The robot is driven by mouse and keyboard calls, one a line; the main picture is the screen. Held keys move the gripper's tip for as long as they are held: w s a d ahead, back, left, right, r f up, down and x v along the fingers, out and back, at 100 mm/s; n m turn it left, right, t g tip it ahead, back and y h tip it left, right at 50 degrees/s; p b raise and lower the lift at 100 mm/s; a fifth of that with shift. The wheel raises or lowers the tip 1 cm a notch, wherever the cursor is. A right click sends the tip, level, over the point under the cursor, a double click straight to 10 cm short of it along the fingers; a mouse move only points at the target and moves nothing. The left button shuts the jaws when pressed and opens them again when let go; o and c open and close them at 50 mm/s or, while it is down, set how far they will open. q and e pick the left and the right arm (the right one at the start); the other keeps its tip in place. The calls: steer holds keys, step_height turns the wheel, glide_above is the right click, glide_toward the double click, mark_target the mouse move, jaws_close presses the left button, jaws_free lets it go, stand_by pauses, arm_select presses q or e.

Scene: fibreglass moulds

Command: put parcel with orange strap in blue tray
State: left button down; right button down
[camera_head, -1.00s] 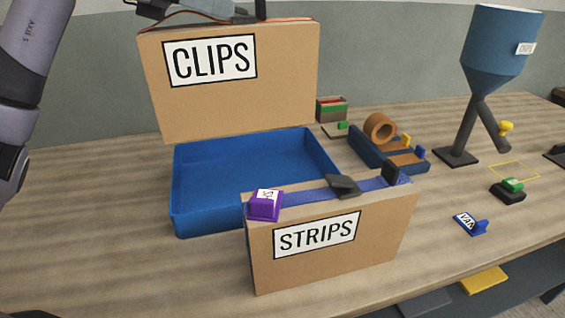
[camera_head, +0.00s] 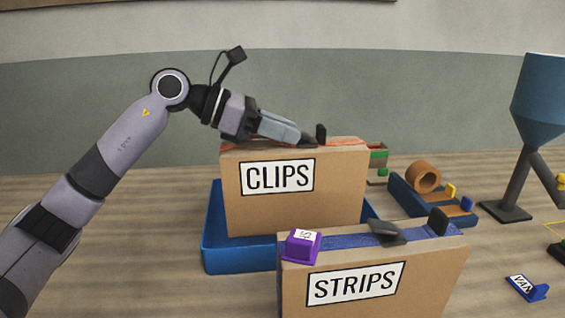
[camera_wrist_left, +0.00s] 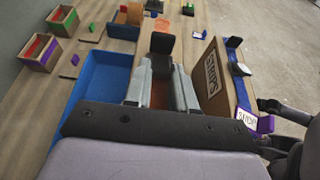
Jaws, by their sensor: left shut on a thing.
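The parcel with the orange strap (camera_head: 340,195) is a brown box labelled CLIPS, upright at the blue tray (camera_head: 238,258). Its lower edge meets the tray's near rim in the head view; I cannot tell whether it rests on the tray floor. My left gripper (camera_head: 312,140) is shut on the strap at the parcel's top. In the left wrist view the orange strap (camera_wrist_left: 160,95) shows between the fingers (camera_wrist_left: 161,80), and the blue tray (camera_wrist_left: 98,82) shows to their left. The parcel hides most of the tray's inside. My right gripper is not in view.
A parcel labelled STRIPS (camera_head: 375,290) with a blue strap stands in front, with a purple block (camera_head: 301,246) on its top edge. A blue holder (camera_head: 430,200) with a brown roll (camera_head: 423,176) and a blue hopper (camera_head: 540,110) are at the right.

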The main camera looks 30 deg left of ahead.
mark_target(282, 159)
arm_select(q)
steer(key=shift+f, duration=2.65)
steer(key=shift+f+b, duration=0.15)
steer(key=shift+b, duration=0.2)
steer(key=c, duration=0.9)
jaws_free()
steer(key=shift+f, duration=0.1)
steer(key=shift+c, duration=0.2)
